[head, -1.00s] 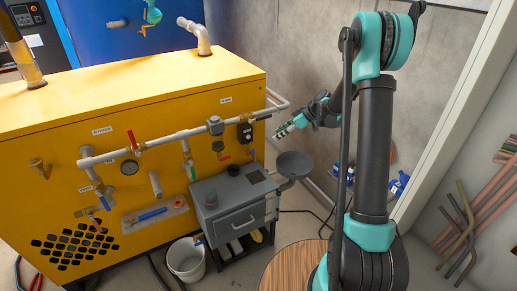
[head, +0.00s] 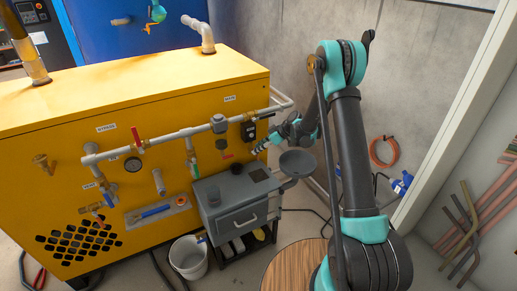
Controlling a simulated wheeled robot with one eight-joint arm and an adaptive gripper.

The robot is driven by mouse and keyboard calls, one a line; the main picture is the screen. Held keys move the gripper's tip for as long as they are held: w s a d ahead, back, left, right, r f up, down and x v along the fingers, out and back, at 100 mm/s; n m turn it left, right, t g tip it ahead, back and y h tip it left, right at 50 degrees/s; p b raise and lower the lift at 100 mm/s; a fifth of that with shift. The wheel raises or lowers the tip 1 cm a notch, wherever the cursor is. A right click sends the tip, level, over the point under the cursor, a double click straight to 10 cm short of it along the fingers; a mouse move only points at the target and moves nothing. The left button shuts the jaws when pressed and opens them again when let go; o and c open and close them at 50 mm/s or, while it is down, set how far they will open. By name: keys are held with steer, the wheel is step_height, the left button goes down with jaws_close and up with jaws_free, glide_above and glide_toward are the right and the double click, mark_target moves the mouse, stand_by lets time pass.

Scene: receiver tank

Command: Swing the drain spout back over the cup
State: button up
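A grey, bowl-shaped cup (head: 297,163) stands right of the grey cabinet, at the right end of the yellow tank housing. A black drain device (head: 248,131) hangs from the pipe labelled at the housing's right side. The spout under it is not clearly visible; my gripper covers that area. My gripper (head: 261,148) is just below and right of the black device, left of and slightly above the cup. It points left toward the housing. Its fingers are too small to tell whether they are open, or whether they touch the spout.
The grey cabinet (head: 238,208) with a dark round cap (head: 213,196) on top stands below the pipework. A white bucket (head: 188,258) is on the floor. A round wooden top (head: 292,270) is near my base.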

steer(key=shift+a+f, duration=0.1)
steer(key=shift+c, duration=0.4)
jaws_close()
